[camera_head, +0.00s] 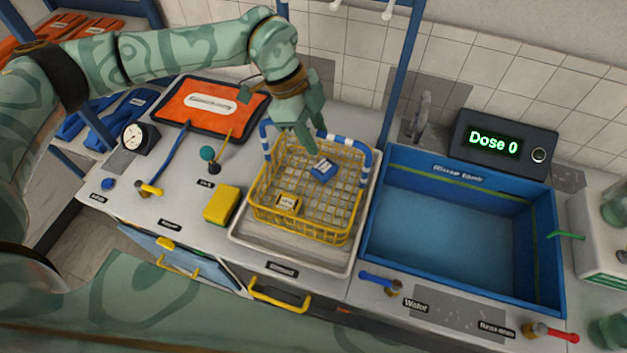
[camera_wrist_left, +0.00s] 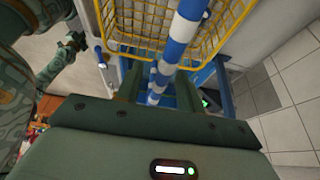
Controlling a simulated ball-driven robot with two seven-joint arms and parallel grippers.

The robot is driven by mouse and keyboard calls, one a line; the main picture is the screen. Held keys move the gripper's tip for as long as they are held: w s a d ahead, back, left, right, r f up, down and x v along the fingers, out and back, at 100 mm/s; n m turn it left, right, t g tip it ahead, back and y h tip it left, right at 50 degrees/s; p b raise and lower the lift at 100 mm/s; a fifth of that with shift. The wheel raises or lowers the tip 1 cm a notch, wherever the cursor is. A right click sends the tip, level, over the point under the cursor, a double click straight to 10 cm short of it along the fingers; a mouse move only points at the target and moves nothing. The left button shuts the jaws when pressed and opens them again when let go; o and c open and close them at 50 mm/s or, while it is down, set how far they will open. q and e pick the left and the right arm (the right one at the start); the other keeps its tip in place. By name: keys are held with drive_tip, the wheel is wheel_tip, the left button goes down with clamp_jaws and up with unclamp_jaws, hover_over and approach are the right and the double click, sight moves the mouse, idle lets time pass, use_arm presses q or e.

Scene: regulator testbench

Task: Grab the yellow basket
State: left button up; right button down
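The yellow wire basket (camera_head: 310,190) stands on a white tray beside the blue tank, with striped blue-and-white handles at its left and right. My left gripper (camera_head: 312,143) points down at the basket's back edge, near the left handle. In the left wrist view, a striped handle (camera_wrist_left: 163,75) runs between the fingers of my left gripper (camera_wrist_left: 158,85), which look apart with gaps beside it. The basket mesh (camera_wrist_left: 140,30) fills the top there. A green arm part at that view's left may be my right arm; its finger state is unclear.
The blue rinse tank (camera_head: 455,255) lies right of the white tray (camera_head: 270,255), under a dose display (camera_head: 500,145).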

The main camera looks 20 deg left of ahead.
use_arm(q)
drive_tip(key=shift+f, duration=0.25)
idle(0.3)
clamp_jaws()
idle(1.2)
drive_tip(key=shift+w+r, duration=0.1)
drive_tip(key=shift+r, duration=0.05)
